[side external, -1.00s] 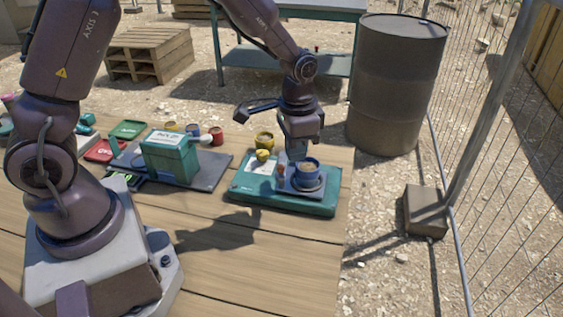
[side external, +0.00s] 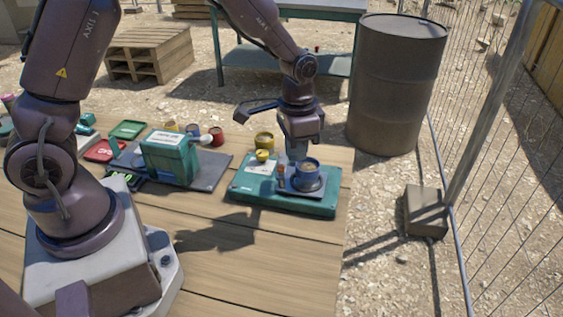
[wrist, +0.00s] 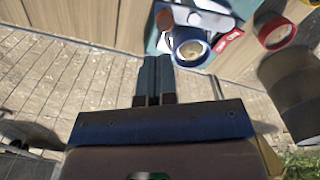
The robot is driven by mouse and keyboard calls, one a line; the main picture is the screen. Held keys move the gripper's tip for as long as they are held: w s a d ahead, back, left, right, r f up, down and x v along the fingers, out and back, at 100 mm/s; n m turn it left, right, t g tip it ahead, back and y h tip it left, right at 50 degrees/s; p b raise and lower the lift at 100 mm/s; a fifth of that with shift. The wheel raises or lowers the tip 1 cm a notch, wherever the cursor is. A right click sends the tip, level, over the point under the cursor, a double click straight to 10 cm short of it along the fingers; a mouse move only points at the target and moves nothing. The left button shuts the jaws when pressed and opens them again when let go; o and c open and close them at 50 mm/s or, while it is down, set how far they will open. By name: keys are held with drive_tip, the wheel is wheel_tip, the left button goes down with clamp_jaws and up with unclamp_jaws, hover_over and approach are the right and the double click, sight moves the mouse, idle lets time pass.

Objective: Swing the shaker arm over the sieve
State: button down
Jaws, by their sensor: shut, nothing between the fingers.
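A blue ring-shaped cup with tan contents (side external: 307,174), likely the sieve, sits on a dark plate at the right of a teal base (side external: 315,207). It also shows in the wrist view (wrist: 191,48). A small brown post (side external: 281,174) stands left of it and shows as an orange-brown knob in the wrist view (wrist: 164,19). I cannot tell which part is the shaker arm. My gripper (side external: 297,154) is shut and empty, pointing down just behind the blue cup. In the wrist view its closed fingertips (wrist: 156,60) are left of the cup; contact cannot be told.
A yellow pot (side external: 264,141) stands behind the teal base. A teal box (side external: 170,158) on a grey plate is to the left, with a red pot (side external: 216,136) behind it. A rusty drum (side external: 396,85) stands beyond the table. The front planks are clear.

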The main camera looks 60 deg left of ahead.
sight(282, 161)
drive_tip(key=shift+f, duration=2)
